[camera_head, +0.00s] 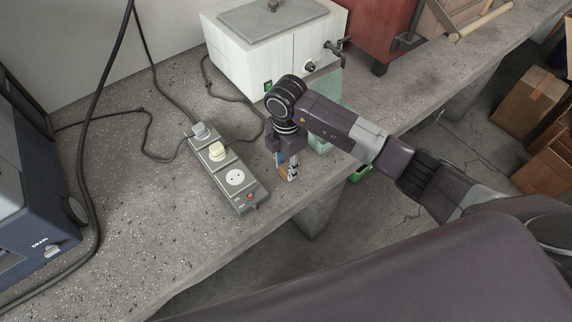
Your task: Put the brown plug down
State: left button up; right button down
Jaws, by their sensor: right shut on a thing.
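The brown plug (282,173) is in the jaws of my right gripper (287,172), which is shut on it and points down. Only a small orange-brown part shows between the fingers. The gripper is over the bench near its front edge, to the right of the power strip. I cannot tell whether the plug touches the bench (140,235). My left gripper is not in view.
A grey power strip (250,197) holds a grey plug (200,131) and a cream plug (217,152); its nearest socket is empty. A white metal box (250,62) stands behind. A blue-grey machine (40,215) stands left. Bare bench lies front left of the strip.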

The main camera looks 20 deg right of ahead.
aim_at(286, 167)
jog(key=c, duration=1.5)
grip_release()
notch_tip(286, 167, up, 13)
jog(key=shift+r, duration=0.15)
